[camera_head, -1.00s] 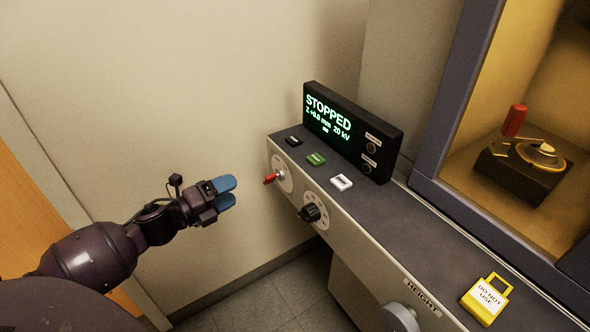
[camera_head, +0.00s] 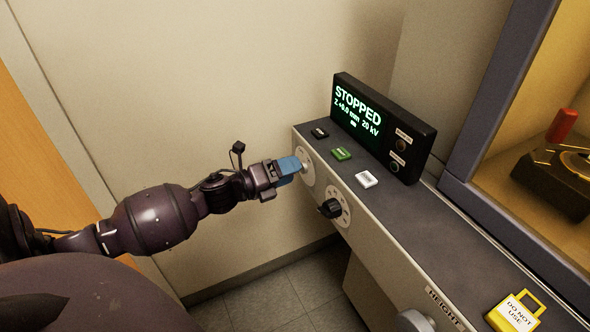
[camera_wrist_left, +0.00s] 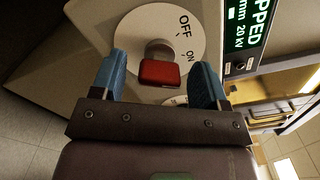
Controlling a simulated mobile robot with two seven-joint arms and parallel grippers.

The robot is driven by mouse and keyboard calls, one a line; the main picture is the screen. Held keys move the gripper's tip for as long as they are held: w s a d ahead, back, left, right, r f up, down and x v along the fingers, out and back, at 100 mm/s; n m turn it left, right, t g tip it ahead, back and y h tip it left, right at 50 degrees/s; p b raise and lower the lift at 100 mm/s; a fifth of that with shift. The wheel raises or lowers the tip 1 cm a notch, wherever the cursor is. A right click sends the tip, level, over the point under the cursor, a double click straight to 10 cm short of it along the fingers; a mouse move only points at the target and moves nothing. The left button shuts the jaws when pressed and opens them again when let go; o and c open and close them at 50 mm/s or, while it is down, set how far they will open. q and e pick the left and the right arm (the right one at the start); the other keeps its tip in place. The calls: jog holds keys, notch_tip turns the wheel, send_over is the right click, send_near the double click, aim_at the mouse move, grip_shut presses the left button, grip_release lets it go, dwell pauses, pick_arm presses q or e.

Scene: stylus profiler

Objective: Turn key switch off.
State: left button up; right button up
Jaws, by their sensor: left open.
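The key switch has a red key handle (camera_wrist_left: 159,72) on a round white plate (camera_wrist_left: 150,30) marked OFF and ON, seen in the left wrist view. My left gripper (camera_wrist_left: 158,78) is open, with one blue finger on each side of the red handle; I see gaps between the fingers and the handle. In the head view my left gripper (camera_head: 288,168) is at the key switch plate (camera_head: 305,165) on the console's front, and its fingers hide the red handle. My right gripper is not in view.
A black selector knob (camera_head: 330,208) sits to the right of the key switch. Black, green (camera_head: 341,154) and white (camera_head: 367,179) buttons lie on the console top. The display (camera_head: 358,108) reads STOPPED.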

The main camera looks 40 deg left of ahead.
pick_arm(q)
jog(key=shift+x, duration=0.8)
jog(key=c, duration=0.9)
